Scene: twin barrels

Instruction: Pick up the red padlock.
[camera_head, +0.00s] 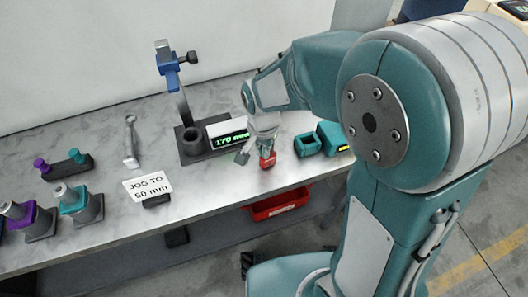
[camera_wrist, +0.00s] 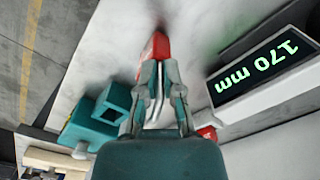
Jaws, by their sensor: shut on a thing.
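The red padlock (camera_head: 267,163) is on or just above the grey bench near its front edge; I cannot tell whether it touches the bench. My gripper (camera_head: 266,150) is directly above it and points down. In the wrist view, the padlock's red body (camera_wrist: 160,46) shows beyond the fingertips. Its pale shackle lies between the fingers of my gripper (camera_wrist: 157,75), which are shut on it. The fingers hide part of the shackle.
A height gauge (camera_head: 184,105) with a blue clamp stands behind, beside a display (camera_head: 228,132) reading 170 mm. A teal block (camera_head: 307,145) is close on the right. A sign (camera_head: 147,184) and purple and teal tools are left. A red bin (camera_head: 278,205) is below the bench edge.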

